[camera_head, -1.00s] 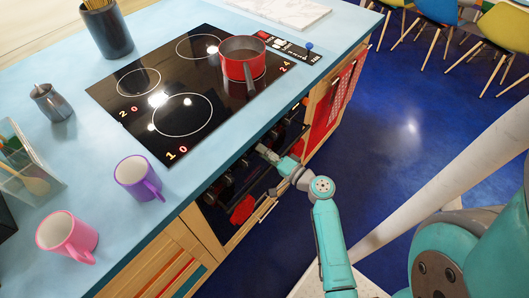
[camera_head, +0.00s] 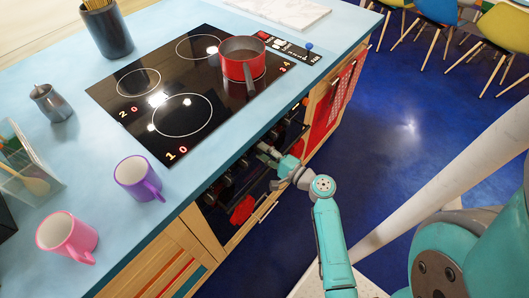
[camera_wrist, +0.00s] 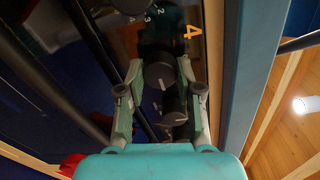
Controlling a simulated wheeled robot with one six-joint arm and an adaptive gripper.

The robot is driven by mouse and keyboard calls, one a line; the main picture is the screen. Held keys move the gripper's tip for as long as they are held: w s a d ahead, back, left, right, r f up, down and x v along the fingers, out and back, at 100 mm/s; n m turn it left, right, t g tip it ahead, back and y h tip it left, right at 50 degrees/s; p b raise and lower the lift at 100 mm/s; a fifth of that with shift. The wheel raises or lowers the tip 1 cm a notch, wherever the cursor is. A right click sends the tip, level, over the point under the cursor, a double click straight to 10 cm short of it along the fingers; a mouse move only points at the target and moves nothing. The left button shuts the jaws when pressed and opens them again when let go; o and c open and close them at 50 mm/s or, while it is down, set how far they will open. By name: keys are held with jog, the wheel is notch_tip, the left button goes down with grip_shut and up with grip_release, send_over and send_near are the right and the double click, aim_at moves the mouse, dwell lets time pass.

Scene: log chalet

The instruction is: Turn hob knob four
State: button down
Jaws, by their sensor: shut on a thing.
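In the wrist view a dark round knob (camera_wrist: 158,76) with a pale pointer line sits between my gripper's two fingers. An orange 4 (camera_wrist: 193,32) is printed beside it, and small white dial numbers show above it. My gripper (camera_wrist: 160,66) is closed on this knob. In the head view my gripper (camera_head: 264,148) is at the oven front below the hob (camera_head: 215,110); the fingertips and knob there are small and partly hidden. Small lit digits (camera_head: 286,66) at the hob's right corner seem to read 3 and 4.
A red pan (camera_head: 243,62) stands on the hob's right part, its handle towards the front edge. A purple mug (camera_head: 138,177), a pink mug (camera_head: 66,236) and a metal jug (camera_head: 50,102) stand on the blue counter. The floor (camera_head: 400,130) to the right is clear.

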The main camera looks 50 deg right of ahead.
jog(key=c, duration=0.7)
grip_release()
jog(key=shift+c, duration=0.2)
jog(key=shift+s, duration=0.15)
jog(key=s, duration=0.7)
jog(key=shift+s+d, duration=0.15)
jog(key=shift+r, duration=0.1)
